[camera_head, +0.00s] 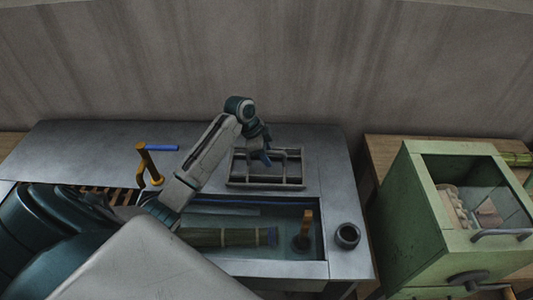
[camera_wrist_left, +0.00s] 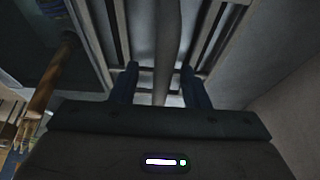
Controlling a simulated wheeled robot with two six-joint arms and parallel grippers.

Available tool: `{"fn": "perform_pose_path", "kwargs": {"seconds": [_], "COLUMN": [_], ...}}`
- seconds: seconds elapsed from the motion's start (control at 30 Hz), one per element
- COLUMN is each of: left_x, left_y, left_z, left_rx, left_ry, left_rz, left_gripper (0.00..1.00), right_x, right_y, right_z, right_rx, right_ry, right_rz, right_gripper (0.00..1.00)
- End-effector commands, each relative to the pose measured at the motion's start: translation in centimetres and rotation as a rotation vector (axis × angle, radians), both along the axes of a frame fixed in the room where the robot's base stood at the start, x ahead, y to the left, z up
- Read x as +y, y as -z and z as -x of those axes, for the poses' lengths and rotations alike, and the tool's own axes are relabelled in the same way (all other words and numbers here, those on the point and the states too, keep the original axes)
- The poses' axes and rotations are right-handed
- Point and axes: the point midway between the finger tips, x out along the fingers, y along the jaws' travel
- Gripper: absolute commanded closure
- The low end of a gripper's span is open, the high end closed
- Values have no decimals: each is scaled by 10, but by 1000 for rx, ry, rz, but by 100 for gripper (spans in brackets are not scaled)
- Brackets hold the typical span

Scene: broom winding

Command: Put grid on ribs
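The grid (camera_head: 265,185), a dark metal frame with crossbars, lies on the grey metal table behind the sunken basin. In the left wrist view, one bar of the grid (camera_wrist_left: 168,40) runs between the two blue fingers of my left gripper (camera_wrist_left: 158,85). The fingers are apart, with a gap on each side of the bar. My right gripper is not in view.
The basin holds a bundle of straw (camera_head: 208,237) and an upright orange-brown handle (camera_head: 306,228). Another orange-brown post (camera_head: 150,163) stands left of my arm, near a blue bar (camera_head: 162,148). A dark cup (camera_head: 347,235) stands at the right. A green cabinet (camera_head: 425,215) stands beyond the table.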

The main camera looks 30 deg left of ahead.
Motion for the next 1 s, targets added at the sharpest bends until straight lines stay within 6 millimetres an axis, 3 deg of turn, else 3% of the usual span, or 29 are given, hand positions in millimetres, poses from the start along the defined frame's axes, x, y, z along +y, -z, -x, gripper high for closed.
{"fn": "perform_pose_path", "kwargs": {"seconds": [0.27,0.7,1.0], "left_x": [3,29,35], "left_y": [-3,-78,-105], "left_z": [2,18,23], "left_rx": [1,-3,0], "left_ry": [0,0,0], "left_rz": [-2,-4,0], "left_gripper": [58,58,58], "right_x": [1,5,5], "right_y": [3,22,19], "right_z": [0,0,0], "right_rx": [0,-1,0], "right_ry": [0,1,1], "right_rz": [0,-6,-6], "right_gripper": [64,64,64]}}
